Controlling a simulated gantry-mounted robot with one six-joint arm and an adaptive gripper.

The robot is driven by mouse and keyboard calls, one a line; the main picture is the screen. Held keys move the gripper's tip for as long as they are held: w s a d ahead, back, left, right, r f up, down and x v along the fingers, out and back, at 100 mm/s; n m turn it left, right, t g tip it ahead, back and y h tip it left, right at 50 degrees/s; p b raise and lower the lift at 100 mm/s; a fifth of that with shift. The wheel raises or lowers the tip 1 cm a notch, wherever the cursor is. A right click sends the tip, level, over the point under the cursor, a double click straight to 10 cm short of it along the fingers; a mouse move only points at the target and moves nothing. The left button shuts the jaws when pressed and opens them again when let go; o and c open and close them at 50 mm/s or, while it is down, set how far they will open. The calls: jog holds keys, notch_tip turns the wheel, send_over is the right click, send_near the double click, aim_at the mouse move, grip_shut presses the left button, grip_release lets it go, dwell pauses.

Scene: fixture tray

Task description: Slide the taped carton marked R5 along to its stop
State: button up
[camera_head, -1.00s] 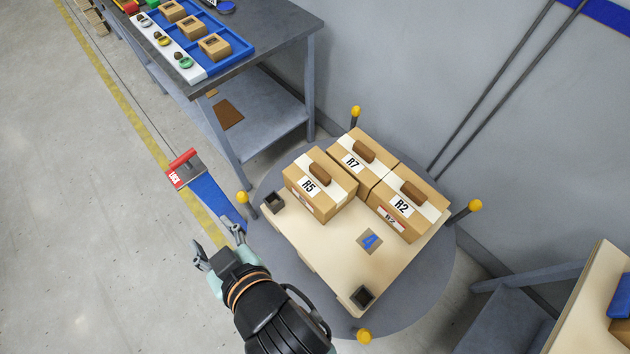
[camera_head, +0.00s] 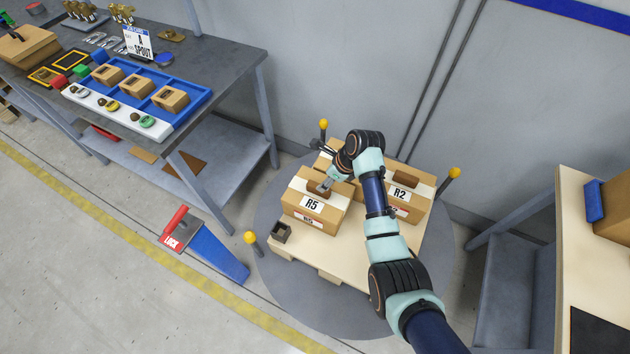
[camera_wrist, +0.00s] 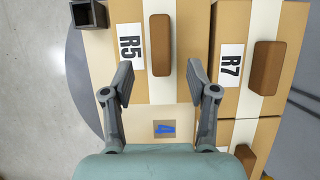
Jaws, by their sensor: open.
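The taped carton marked R5 (camera_head: 314,205) stands at the left of a pale wooden pallet (camera_head: 345,262), with white tape and a brown handle block on top. My gripper (camera_head: 322,185) is over its top, near the handle. In the wrist view my gripper (camera_wrist: 160,82) is open and empty, its fingers apart to either side of the line of the brown handle (camera_wrist: 161,45). Height above the carton is hard to tell. The carton R5 also shows in the wrist view (camera_wrist: 182,88). I cannot make out which part is its stop.
Carton R7 (camera_wrist: 231,95) stands beside R5, largely hidden by my arm in the head view. Carton R2 (camera_head: 402,192) is to the right. A dark open square block (camera_head: 281,232) sits at the pallet's left corner. Yellow-topped posts (camera_head: 250,238) ring the round base.

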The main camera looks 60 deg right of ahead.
aim_at(318, 198)
jog(key=b+x, duration=0.3)
jog(key=x, duration=0.4)
jog(key=shift+s, duration=0.15)
jog(key=shift+w+f+b, duration=0.25)
jog(key=shift+f+b, duration=0.05)
jog(key=shift+f, duration=0.1)
grip_shut()
jog(key=shift+s+r, duration=0.1)
